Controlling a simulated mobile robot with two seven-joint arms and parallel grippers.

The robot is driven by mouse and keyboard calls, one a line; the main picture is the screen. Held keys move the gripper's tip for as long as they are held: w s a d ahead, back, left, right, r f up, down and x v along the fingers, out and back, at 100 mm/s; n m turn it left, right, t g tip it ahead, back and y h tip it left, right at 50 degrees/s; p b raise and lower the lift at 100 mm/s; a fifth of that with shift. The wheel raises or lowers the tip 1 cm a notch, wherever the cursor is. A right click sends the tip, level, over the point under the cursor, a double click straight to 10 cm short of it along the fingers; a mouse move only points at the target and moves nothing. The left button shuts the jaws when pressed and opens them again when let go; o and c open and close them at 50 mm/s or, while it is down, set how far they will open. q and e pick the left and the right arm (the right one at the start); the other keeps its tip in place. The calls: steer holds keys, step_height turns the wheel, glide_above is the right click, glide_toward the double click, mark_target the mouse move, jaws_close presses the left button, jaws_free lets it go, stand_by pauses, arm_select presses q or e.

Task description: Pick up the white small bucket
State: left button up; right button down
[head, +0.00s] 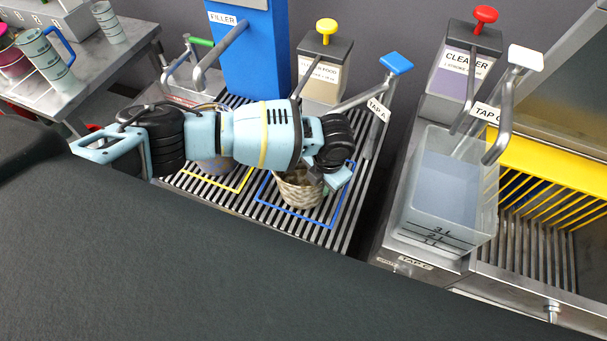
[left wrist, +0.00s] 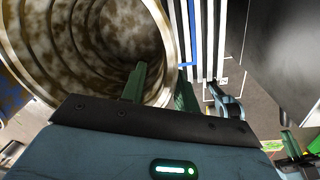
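The small white bucket (head: 300,189) has brown stains and stands upright inside the blue outline on the slatted grate. In the left wrist view its open mouth and ribbed, stained inside (left wrist: 95,45) fill the upper left. My left gripper (head: 335,180) is at the bucket's right rim. In the left wrist view its green fingers (left wrist: 160,88) are apart, one over the bucket's mouth and one outside the rim, with the rim between them. A gap shows, and I see no firm contact.
A grey container (head: 212,165), partly hidden by my left arm, stands in the yellow outline. Tap A (head: 378,108) and a dispenser (head: 325,72) stand behind the bucket. A large translucent container (head: 445,195) is to the right. Jugs (head: 45,60) stand on the left table.

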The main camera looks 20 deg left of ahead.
arm_select(q)
step_height(320, 180, down, 2)
steer(key=shift+a+f, duration=0.1)
steer(key=shift+f, duration=0.05)
steer(key=shift+w, duration=0.1)
jaws_close()
stand_by(0.4)
